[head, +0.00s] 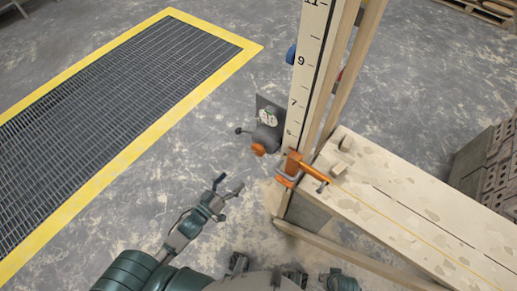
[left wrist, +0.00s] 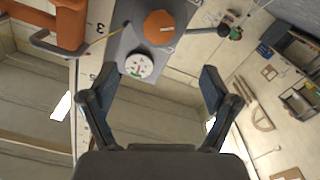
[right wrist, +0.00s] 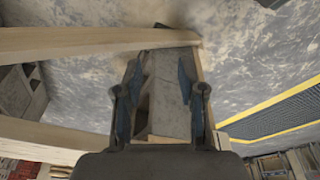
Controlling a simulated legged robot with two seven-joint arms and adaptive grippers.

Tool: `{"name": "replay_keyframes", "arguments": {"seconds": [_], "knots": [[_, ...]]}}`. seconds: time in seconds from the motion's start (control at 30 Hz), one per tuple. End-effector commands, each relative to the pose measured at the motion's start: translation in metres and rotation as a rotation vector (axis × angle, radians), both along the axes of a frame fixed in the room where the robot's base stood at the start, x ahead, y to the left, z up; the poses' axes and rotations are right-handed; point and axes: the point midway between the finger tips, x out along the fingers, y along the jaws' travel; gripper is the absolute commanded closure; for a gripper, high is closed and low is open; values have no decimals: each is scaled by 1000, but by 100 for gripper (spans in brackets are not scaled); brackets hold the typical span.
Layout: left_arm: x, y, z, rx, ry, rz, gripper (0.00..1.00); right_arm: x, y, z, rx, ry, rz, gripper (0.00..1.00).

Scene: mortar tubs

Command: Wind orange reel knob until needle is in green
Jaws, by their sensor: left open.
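The orange reel knob (head: 258,150) sits on a grey reel housing fixed beside the tall numbered board. It also shows at the top of the left wrist view (left wrist: 160,27). A round white gauge (head: 268,117) is next to it; in the left wrist view its dial (left wrist: 139,66) shows a little green and red, but I cannot read the needle. My left gripper (head: 230,188) is open and empty, below and left of the knob, apart from it. My right gripper (right wrist: 160,82) is open, with its fingers spread in front of a timber and grey block structure; nothing looks gripped.
A dark-ended lever (head: 240,130) sticks out left of the housing. A yellow-edged floor grate (head: 100,100) lies left. Floor around my left gripper is clear.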

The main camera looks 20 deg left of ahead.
Motion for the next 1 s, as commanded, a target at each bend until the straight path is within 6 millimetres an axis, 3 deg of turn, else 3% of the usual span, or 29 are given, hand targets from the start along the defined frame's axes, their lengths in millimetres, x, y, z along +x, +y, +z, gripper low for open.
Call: {"name": "replay_keyframes", "arguments": {"seconds": [0.6, 0.8, 1.0], "knots": [[128, -47, 0, 7, -5, 0, 13, -9, -2, 42, 1, -11, -3, 60], [146, -55, 0, 6, -2, -1, 13, -7, -1, 48, 5, -30, -3, 60], [150, -56, 0, 7, -2, 0, 13, -7, -1, 50, 5, -33, -3, 60]]}}
